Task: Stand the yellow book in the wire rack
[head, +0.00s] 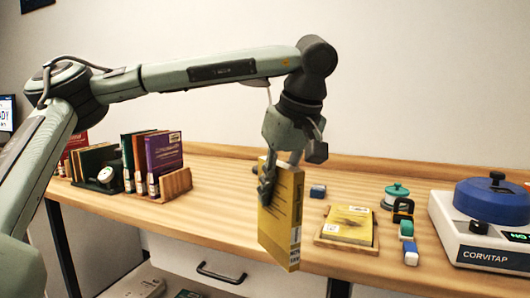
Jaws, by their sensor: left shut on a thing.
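My left gripper (267,184) is shut on the upper left edge of a yellow book (284,222). It holds the book upright, slightly tilted, with a barcode label low on its spine. In the picture the book's lower end overlaps the table's front edge; its height over the table is hard to tell. Another yellow book (349,223) lies flat on a small wooden tray (345,245) to the right. A wooden book holder (177,184) with red, green and purple books stands at the left. I cannot make out a wire rack. My right gripper is not in view.
A white machine marked CORVITAP (484,257) with a blue top stands at the right end of the wooden table (225,190). The tabletop between holder and held book is clear.

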